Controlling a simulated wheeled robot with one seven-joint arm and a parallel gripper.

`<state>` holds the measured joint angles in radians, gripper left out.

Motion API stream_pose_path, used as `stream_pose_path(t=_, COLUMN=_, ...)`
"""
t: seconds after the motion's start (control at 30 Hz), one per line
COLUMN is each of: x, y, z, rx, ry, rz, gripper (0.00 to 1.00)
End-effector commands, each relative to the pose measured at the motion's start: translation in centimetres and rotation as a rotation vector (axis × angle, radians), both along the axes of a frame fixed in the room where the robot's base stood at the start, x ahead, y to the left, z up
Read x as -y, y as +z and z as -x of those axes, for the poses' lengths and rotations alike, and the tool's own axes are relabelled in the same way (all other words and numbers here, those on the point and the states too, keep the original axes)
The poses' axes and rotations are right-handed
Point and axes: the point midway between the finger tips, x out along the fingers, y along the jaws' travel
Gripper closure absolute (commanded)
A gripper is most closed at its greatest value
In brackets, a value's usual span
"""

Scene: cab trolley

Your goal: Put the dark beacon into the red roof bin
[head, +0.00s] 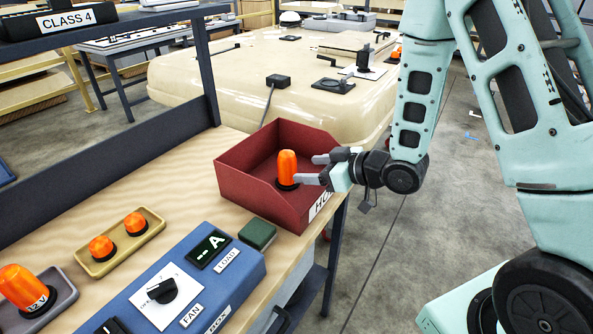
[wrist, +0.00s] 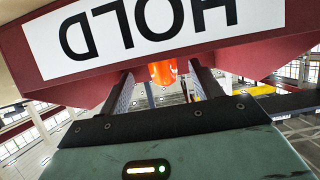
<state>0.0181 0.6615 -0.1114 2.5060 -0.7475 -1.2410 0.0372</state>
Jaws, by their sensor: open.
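A tall orange beacon (head: 287,164) with a black base is upright inside the red bin (head: 250,201), near its right side. The bin stands on the bench corner, and its label is partly hidden in the head view. The wrist view shows the label (wrist: 150,32) upside down, reading HOLD. My gripper (head: 308,168) is open at the bin's right side, with its fingertips pointing at the beacon. In the wrist view, the beacon (wrist: 163,72) shows between the two fingers, with no clear contact. All beacons in view look orange; I cannot tell which is the dark one.
A yellow tray (head: 96,268) holds two short orange beacons. A grey tray (head: 66,293) holds a larger beacon (head: 24,287) marked 12 V. A blue control box (head: 237,287) and a green block (head: 257,234) stand before the bin. The cream cab roof (head: 220,85) lies behind.

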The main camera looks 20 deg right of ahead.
Motion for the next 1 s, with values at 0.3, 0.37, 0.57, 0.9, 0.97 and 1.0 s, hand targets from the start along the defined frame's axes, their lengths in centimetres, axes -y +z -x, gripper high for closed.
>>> stream_pose_path(t=0.3, x=1.5, y=1.5, z=2.1, rx=-0.005, ry=0.001, rz=-0.001, gripper=0.35)
stream_pose_path(t=0.37, x=1.7, y=1.6, z=2.4, rx=-0.003, ry=0.001, rz=0.0, gripper=0.35)
stream_pose_path(t=0.57, x=2.0, y=1.6, z=2.9, rx=-0.002, ry=0.001, rz=0.001, gripper=0.35)
stream_pose_path(t=0.9, x=-2.1, y=2.9, z=2.7, rx=-0.162, ry=0.006, rz=0.199, gripper=0.35)
stream_pose_path(t=0.97, x=-3.2, y=3.5, z=3.4, rx=-0.223, ry=0.0, rz=0.253, gripper=0.35)
stream_pose_path(t=1.0, x=-3.9, y=4.0, z=4.0, rx=-0.265, ry=-0.005, rz=0.285, gripper=0.35)
